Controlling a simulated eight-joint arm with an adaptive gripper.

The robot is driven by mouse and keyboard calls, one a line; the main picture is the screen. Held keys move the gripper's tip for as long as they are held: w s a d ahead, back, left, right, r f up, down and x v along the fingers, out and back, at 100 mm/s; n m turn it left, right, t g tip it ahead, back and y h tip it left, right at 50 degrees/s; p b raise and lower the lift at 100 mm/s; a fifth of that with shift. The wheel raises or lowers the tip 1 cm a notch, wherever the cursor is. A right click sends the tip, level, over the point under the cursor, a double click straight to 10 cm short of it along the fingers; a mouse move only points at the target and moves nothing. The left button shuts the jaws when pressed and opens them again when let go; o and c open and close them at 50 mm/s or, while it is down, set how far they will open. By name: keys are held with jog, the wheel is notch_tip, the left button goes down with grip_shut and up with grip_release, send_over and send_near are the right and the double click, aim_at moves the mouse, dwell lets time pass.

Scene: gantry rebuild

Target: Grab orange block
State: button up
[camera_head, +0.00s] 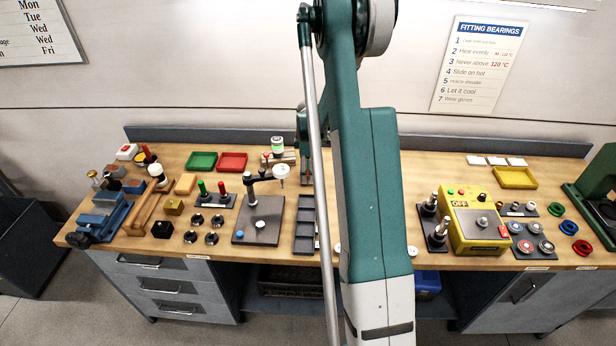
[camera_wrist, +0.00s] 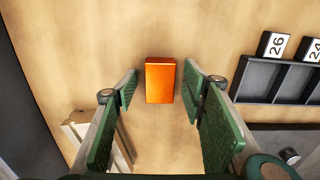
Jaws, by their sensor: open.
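The orange block (camera_wrist: 160,82), a small upright-looking rectangular box, stands on the wooden bench top in the wrist view. My gripper (camera_wrist: 160,92) is open, with one green padded finger to the left of the block and one to the right. Gaps of bare wood show between the block and both fingers, and nothing is held. In the head view my arm covers the middle of the bench, and I cannot make out this block or the fingertips there.
A dark compartment tray (camera_wrist: 268,80) with numbered tiles lies right of the block. A pale wooden piece (camera_wrist: 95,140) sits lower left, close to the left finger. The wood around the block is clear. In the head view, a yellow control box (camera_head: 476,222) stands right of my arm.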

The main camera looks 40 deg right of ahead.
dwell(0.3)
jog(key=c, duration=1)
jog(key=shift+c, duration=0.2)
jog(key=shift+r, duration=0.1)
notch_tip(320, 180, up, 10)
jog(key=shift+b, duration=0.3)
dwell(0.3)
